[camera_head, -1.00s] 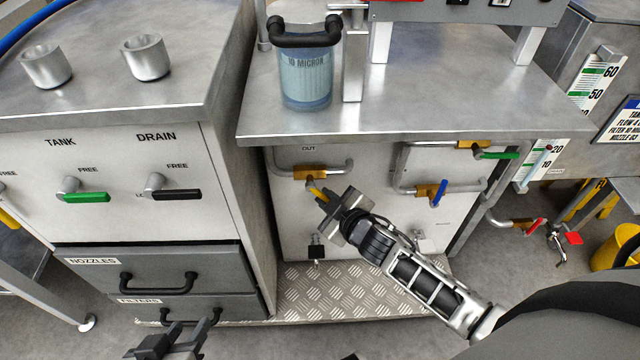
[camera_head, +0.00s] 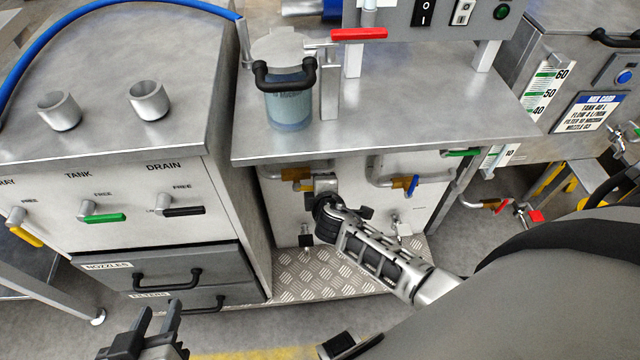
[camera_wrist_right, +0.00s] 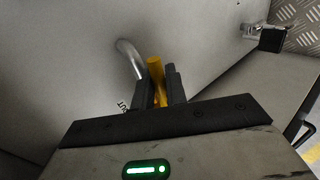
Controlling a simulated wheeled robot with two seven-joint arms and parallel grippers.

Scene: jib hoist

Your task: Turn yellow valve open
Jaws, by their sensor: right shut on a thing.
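The yellow valve handle (camera_wrist_right: 156,72) shows in the right wrist view, between the dark fingers of my right gripper (camera_wrist_right: 159,90). The gripper is shut on it. A bent metal pipe (camera_wrist_right: 128,55) runs just beside the handle. In the head view, the brass valve body (camera_head: 296,174) sits on the pipe under the bench top. My right gripper (camera_head: 326,186) is there against it and hides the handle. My left gripper (camera_head: 153,322) is at the bottom left of the head view, fingers apart and empty, away from the valve.
A blue-handled valve (camera_head: 412,184) is just right of my right gripper. The bench top (camera_head: 420,125) overhangs the valves. A filter canister (camera_head: 288,105) stands on it. A cabinet with drawers (camera_head: 185,275) is on the left, and a tread-plate step (camera_head: 310,278) lies below.

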